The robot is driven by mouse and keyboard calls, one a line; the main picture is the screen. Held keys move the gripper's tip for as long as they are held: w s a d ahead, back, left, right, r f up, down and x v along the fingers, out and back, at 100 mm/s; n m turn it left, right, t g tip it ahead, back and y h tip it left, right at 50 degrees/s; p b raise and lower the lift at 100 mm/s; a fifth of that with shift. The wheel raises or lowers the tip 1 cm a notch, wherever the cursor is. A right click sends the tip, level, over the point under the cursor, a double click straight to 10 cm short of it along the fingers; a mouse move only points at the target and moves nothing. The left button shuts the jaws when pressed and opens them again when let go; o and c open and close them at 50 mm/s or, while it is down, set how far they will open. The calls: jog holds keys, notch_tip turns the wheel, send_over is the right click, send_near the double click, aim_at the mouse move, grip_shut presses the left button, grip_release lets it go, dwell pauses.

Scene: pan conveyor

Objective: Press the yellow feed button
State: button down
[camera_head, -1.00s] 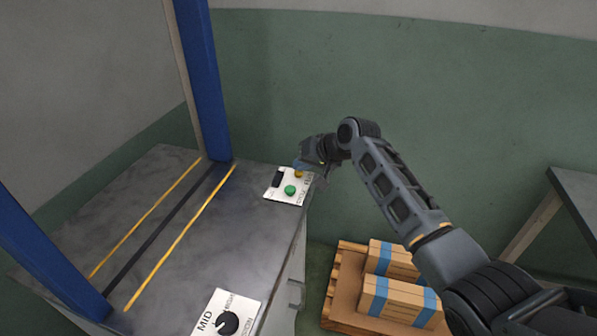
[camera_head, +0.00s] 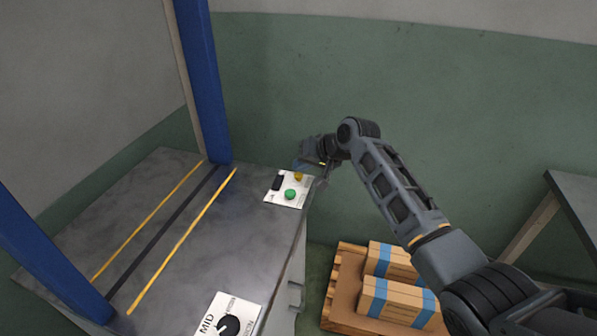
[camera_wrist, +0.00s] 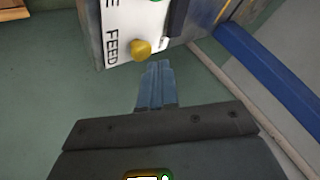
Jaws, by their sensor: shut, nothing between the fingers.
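The yellow feed button (camera_head: 298,177) sits on a white panel (camera_head: 273,197) at the table's right edge, beside a green button (camera_head: 290,194). In the wrist view the yellow button (camera_wrist: 141,48) is next to the word FEED. My gripper (camera_wrist: 158,66) is shut and empty. In the head view my gripper (camera_head: 302,165) is small, right behind the panel.
The metal table (camera_head: 190,240) carries yellow lines and a black strip, with blue posts (camera_head: 205,80) at its left. A dial panel (camera_head: 240,309) is at the front. Boxes (camera_head: 398,300) lie on a pallet (camera_head: 335,309) at floor level. Another table (camera_head: 580,195) stands at right.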

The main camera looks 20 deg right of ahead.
aim_at(302, 176)
jog(key=shift+r, duration=0.2)
notch_tip(302, 176, up, 5)
jog(key=p, duration=0.4)
jog(key=shift+f, duration=0.1)
dwell(0.9)
